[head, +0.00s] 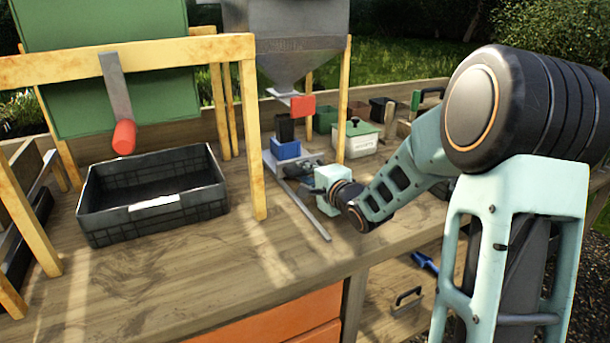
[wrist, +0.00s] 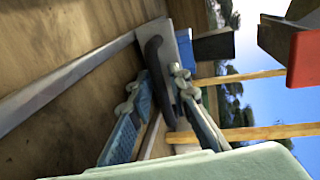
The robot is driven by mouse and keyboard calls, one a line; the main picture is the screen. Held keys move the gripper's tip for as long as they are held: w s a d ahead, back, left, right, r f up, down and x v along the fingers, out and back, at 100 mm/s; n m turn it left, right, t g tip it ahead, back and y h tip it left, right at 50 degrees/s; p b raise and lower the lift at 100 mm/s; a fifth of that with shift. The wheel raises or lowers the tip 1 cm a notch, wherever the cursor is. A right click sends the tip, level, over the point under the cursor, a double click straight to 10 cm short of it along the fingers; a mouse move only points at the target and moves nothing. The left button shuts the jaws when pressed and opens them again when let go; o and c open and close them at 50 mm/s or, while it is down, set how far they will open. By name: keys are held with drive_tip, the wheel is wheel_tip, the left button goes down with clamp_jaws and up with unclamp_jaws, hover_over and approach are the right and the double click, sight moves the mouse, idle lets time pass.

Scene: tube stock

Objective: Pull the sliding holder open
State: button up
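The sliding holder is a light grey plate (head: 270,163) on the bench under the metal hopper, with a blue box (head: 286,149) and a dark pot (head: 286,128) on it. The plate also shows in the wrist view (wrist: 184,50). A dark curved handle (wrist: 154,55) stands at its near end. My gripper (wrist: 160,80) is open, with one finger on each side of the handle. The handle's lower part lies between the fingers; firm contact cannot be told. In the head view my gripper (head: 297,172) is small and hides the handle.
A grey rail (head: 305,212) runs along the bench toward the front edge. The hopper's red handle (head: 302,106) hangs above the holder. Wooden posts (head: 343,100) stand close by. A black crate (head: 150,195) is at left; a lidded pot (head: 355,138) is at right.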

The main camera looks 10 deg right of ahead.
clamp_jaws()
idle(0.4)
